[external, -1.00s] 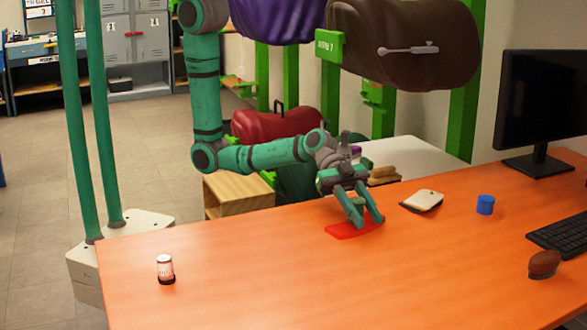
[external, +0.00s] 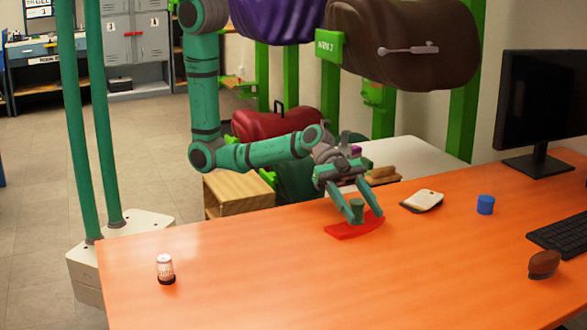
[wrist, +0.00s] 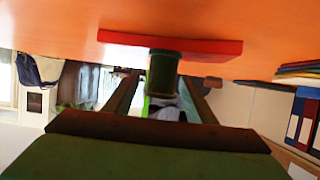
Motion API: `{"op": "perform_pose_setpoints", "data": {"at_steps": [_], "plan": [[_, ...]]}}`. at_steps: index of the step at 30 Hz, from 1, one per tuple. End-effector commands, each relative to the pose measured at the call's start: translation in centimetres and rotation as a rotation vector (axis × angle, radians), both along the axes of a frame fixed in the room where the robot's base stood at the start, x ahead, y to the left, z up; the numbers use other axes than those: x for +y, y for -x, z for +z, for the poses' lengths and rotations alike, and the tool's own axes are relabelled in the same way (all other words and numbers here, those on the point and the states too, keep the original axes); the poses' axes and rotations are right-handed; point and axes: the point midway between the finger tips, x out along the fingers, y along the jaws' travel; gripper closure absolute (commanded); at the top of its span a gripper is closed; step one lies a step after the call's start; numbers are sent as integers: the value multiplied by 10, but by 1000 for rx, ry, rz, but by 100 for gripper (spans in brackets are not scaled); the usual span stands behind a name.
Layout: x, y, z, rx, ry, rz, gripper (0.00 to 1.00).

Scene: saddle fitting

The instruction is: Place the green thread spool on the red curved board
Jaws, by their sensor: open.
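The red curved board (external: 345,231) lies on the orange table. The green thread spool (external: 357,207) stands upright on the board, between my gripper's fingertips. My gripper (external: 360,212) is open around the spool, with a finger on either side. In the wrist view the dark green spool (wrist: 163,70) touches the red board (wrist: 212,47), and the fingers (wrist: 162,95) are spread apart to its left and right.
On the orange table (external: 250,270), a white-topped pad (external: 423,200) and a blue cylinder (external: 485,205) are right of the board. A brown brush (external: 544,264), keyboard and monitor are farther right. The table's front middle is clear.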

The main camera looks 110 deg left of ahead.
Motion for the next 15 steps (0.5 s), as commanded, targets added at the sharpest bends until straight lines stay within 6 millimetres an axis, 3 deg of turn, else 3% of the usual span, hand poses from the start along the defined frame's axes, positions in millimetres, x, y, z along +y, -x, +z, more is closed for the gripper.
{"op": "perform_pose_setpoints", "data": {"at_steps": [9,15], "plan": [[43,42,24,-1,-1,3,50],[60,60,35,-1,-1,2,50]]}}
